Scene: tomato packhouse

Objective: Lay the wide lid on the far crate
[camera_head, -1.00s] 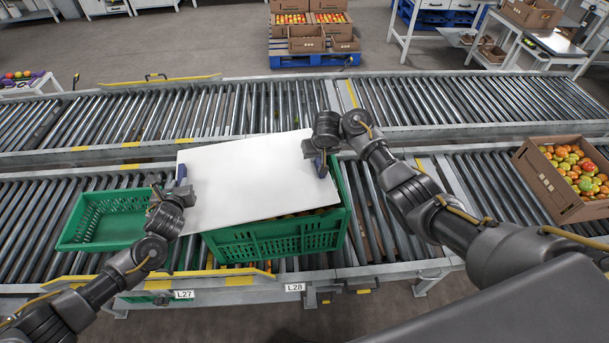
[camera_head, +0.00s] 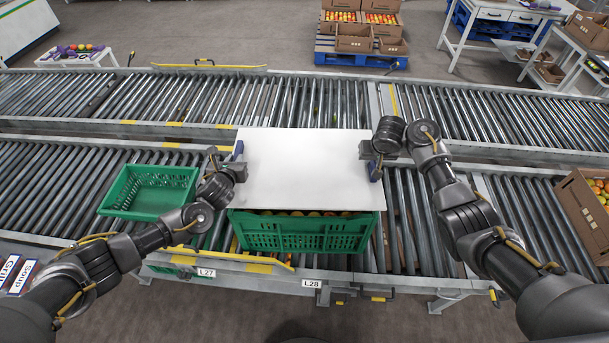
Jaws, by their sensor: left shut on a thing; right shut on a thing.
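The wide lid (camera_head: 302,165) is a flat white sheet, held about level between my two grippers. My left gripper (camera_head: 237,154) is shut on its left edge and my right gripper (camera_head: 373,164) on its right edge. A green slatted crate (camera_head: 305,236) with red and orange tomatoes stands on the near conveyor. The lid covers most of its top in the picture, and tomatoes show along its front rim. I cannot tell whether the lid touches the crate. A smaller, empty green crate (camera_head: 148,213) sits to the left.
A cardboard box (camera_head: 582,215) stands on the near conveyor at the right edge. Boxes of tomatoes stand on a blue pallet (camera_head: 357,60) on the floor behind.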

